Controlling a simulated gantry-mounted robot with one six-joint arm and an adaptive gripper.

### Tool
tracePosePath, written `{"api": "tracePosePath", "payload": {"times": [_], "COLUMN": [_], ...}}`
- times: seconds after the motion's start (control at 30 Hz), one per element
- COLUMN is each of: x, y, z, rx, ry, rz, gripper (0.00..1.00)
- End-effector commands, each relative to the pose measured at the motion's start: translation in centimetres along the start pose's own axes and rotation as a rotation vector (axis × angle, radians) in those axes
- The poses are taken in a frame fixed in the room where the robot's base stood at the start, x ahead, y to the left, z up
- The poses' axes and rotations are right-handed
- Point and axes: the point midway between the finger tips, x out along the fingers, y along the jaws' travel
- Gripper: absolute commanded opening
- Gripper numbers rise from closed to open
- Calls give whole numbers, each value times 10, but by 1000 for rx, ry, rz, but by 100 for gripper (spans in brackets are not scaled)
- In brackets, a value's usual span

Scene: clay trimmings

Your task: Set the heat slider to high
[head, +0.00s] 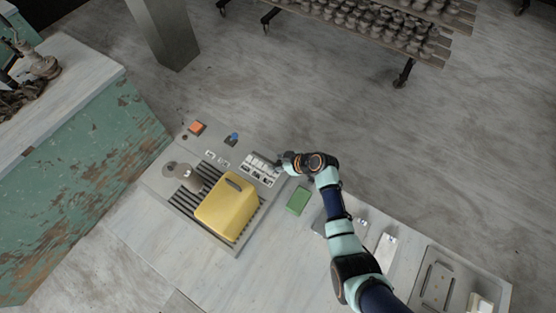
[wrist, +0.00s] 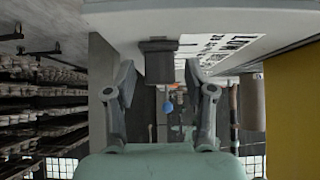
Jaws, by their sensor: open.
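A dark grey block (wrist: 158,64), which looks like the slider's handle, stands beside the lettering. My gripper (wrist: 158,82) is open, with one finger on each side of the block and visible gaps between. I cannot tell how deep the block sits between the fingers. In the head view my gripper (head: 279,165) is at the panel's right end and hides the handle.
A yellow box-shaped thing (head: 226,207) stands on the grate, close to the panel. A grey rounded object (head: 190,178) is beside it. An orange block (head: 197,128) and a blue knob (head: 234,136) sit farther back. A green block (head: 298,200) lies near my arm.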

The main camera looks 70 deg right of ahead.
Motion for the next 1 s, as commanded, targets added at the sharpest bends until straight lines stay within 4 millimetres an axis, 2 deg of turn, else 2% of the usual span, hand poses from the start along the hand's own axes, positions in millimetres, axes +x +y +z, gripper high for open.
{"api": "tracePosePath", "payload": {"times": [0.03, 0.33, 0.67, 0.77, 0.9, 1.0], "x": [0, 0, 5, 20, 48, 57], "y": [0, 0, 0, 0, 1, 14], "z": [0, 0, -2, -13, -37, -47], "rx": [0, 0, -1, -5, -6, 15], "ry": [0, 0, 0, 1, 3, 2], "rz": [0, 0, 0, -1, 0, 20], "gripper": [49, 0, 0, 0, 0, 0]}}
